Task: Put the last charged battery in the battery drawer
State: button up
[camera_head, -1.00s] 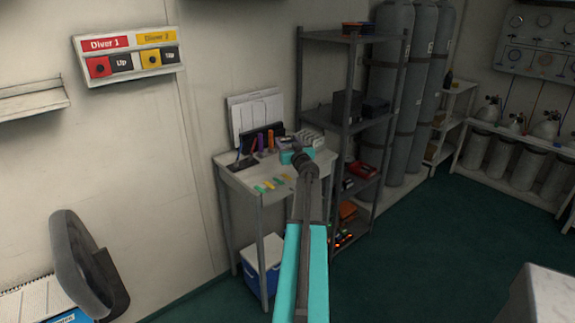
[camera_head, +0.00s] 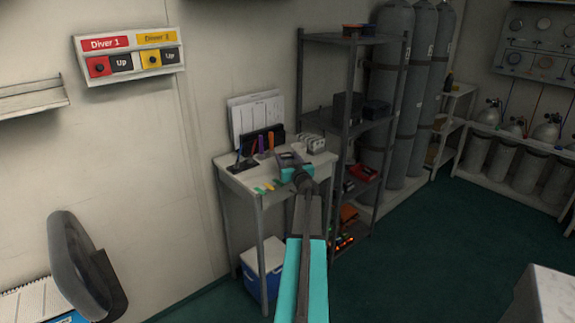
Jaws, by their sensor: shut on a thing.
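My gripper (camera_head: 290,162) is over the small white table (camera_head: 240,178), at the end of my teal arm. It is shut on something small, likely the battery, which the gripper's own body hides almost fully. A pale block with several upright parts (camera_head: 313,143), perhaps a charger with batteries, stands at the table's back right, just beyond my gripper. I cannot make out the battery drawer.
A black stand with coloured pens (camera_head: 262,148) and a white paper board (camera_head: 256,118) are at the table's back. Green and yellow tags (camera_head: 265,187) lie near its front. A dark shelf rack (camera_head: 347,125) stands close on the right. A blue cooler (camera_head: 262,265) is underneath.

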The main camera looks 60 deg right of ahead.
jog(key=shift+f, duration=0.95)
jog(key=o, duration=1.4)
jog(key=shift+f, duration=0.15)
jog(key=shift+c, duration=0.2)
jog(key=v, duration=1.2)
jog(key=shift+b, duration=0.3)
